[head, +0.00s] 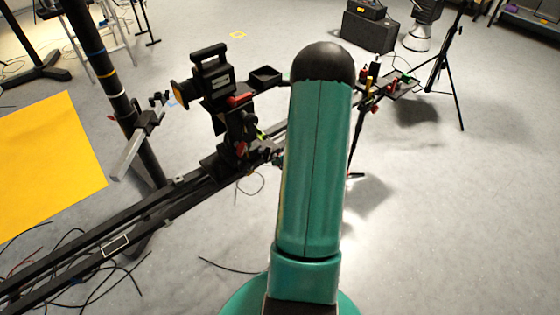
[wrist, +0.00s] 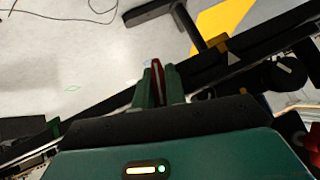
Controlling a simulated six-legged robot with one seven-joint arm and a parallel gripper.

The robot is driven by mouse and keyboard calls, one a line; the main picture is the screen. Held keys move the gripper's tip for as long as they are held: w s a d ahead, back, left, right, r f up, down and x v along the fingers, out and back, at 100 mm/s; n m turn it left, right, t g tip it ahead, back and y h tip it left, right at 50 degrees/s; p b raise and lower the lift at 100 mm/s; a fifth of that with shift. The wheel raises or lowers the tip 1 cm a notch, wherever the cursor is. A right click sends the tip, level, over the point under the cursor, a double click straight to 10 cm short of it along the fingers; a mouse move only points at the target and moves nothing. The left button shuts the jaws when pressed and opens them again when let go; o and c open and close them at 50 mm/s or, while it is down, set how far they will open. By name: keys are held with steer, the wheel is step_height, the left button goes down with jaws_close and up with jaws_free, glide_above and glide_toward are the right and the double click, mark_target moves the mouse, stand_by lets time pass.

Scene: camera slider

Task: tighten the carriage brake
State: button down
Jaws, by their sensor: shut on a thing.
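In the wrist view my gripper (wrist: 157,78) is shut, with a thin red lever (wrist: 156,66) between its two green fingers. The lever stands out beside the dark slider rail (wrist: 108,104). I take it for the brake lever, but its base is hidden. In the head view the carriage (head: 222,163) sits on the long black slider rail (head: 150,212) and carries a black camera (head: 213,78) on an upright mount with red and green knobs. My green arm covers part of the rail, and my gripper is hidden behind it there.
A black knob (wrist: 286,73) and a red part (wrist: 306,146) lie close right of my gripper in the wrist view. Loose cables (head: 85,262) lie near the rail.

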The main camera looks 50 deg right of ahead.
steer(key=shift+d+m+t+y, duration=0.2)
steer(key=shift+m+t+y, duration=0.3)
steer(key=shift+y, duration=0.5)
steer(key=shift+r, duration=0.1)
steer(key=c, duration=1.4)
jaws_free()
steer(key=shift+a, duration=0.1)
steer(key=shift+c, duration=0.2)
steer(key=v, duration=1.3)
steer(key=shift+s+r, duration=0.2)
steer(key=shift+r, duration=0.05)
